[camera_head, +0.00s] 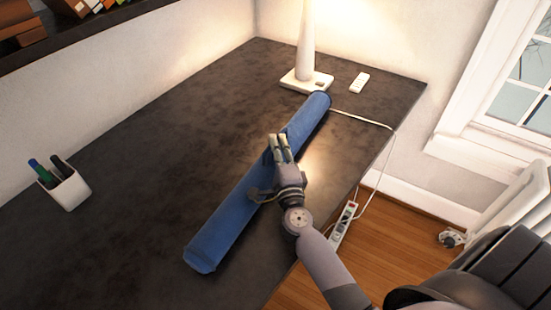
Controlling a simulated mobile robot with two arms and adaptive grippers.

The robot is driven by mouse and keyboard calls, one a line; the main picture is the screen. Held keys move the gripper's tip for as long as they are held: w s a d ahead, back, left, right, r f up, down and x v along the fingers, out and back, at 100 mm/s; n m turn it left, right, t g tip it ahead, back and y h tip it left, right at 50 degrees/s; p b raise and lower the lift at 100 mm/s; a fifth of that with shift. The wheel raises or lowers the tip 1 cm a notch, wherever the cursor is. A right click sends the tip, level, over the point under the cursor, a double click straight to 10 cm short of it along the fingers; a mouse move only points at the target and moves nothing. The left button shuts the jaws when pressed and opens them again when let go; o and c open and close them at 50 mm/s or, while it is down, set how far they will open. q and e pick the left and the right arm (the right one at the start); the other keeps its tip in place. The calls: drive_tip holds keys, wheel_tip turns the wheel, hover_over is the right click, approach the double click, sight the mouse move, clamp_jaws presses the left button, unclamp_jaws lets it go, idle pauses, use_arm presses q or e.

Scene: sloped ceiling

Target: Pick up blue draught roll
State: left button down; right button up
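The blue draught roll (226,226) is a long blue cylinder lying diagonally across the dark table. Its far end is near the lamp base and its near end is at the lower middle of the view. My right gripper (266,165) is at the roll's middle, reaching over it from the right side. Its fingers are spread apart, some pointing up along the roll and one across it lower down. The gripper covers part of the roll, and I cannot tell whether the fingers touch it. My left gripper is not in view.
The dark table (130,150) is mostly clear left of the roll. A white pen cup (68,191) stands at the left. A white lamp (305,78) and a small white remote (359,82) are at the back. A white cable runs to a power strip (343,224) beyond the right edge.

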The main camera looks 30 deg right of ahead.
clamp_jaws()
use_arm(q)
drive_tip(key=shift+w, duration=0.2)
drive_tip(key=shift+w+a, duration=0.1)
